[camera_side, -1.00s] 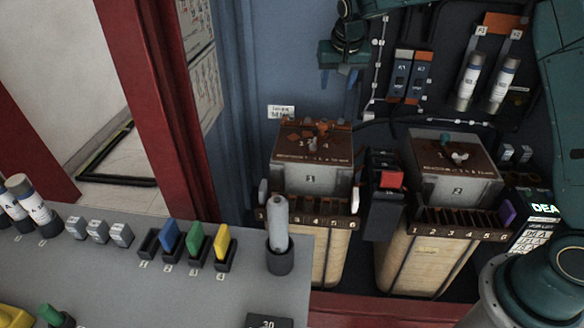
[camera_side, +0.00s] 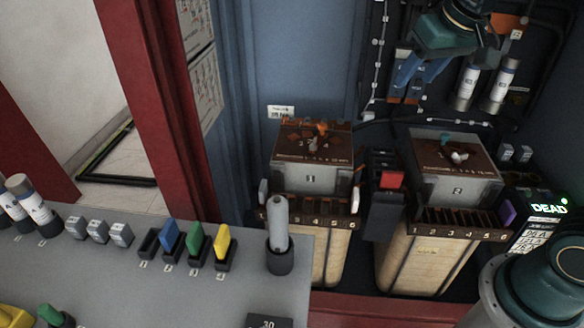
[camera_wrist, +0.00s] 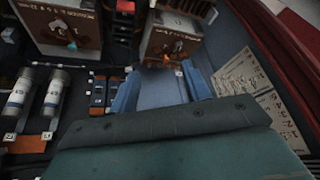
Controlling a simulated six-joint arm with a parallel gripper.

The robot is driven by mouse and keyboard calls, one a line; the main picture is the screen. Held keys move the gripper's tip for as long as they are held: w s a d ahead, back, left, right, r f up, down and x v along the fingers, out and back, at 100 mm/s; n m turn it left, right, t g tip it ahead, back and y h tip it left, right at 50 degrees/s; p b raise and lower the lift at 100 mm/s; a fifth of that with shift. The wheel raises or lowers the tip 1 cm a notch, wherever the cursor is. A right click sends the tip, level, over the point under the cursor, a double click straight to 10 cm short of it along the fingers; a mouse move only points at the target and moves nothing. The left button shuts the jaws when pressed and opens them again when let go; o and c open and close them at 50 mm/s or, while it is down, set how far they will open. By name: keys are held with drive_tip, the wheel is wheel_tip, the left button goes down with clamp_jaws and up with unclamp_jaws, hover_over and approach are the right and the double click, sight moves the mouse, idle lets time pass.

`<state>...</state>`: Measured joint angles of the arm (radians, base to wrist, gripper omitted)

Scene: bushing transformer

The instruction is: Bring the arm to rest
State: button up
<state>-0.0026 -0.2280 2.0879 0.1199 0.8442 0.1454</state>
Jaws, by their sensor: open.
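My gripper (camera_side: 420,72) is at the upper right of the side view, in front of the back panel and above the two transformer boxes. Its blue fingers are apart with nothing between them. In the wrist view the blue fingers (camera_wrist: 160,95) also show, spread and empty, above the wide teal body of my wrist. The left transformer box (camera_side: 310,180), marked 1, and the right transformer box (camera_side: 455,185), marked 2, stand below my gripper. My gripper touches neither box.
Two white cylinders (camera_side: 466,88) hang on the back panel close beside my gripper. A grey bench (camera_side: 120,270) at the lower left holds coloured blocks and a grey cylinder (camera_side: 278,225) in a dark cup. A display (camera_side: 548,209) at the right reads DEAD.

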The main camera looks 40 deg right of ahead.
drive_tip(key=s+a+f+n, duration=0.1)
drive_tip(key=s+f, duration=0.1)
drive_tip(key=s, duration=0.6)
drive_tip(key=s+a+f+n, duration=0.1)
drive_tip(key=s, duration=0.7)
drive_tip(key=shift+f+n+t+y, duration=0.3)
drive_tip(key=shift+f+n+y, duration=0.05)
drive_tip(key=shift+n+y, duration=0.05)
drive_tip(key=shift+w+a, duration=0.1)
idle(0.4)
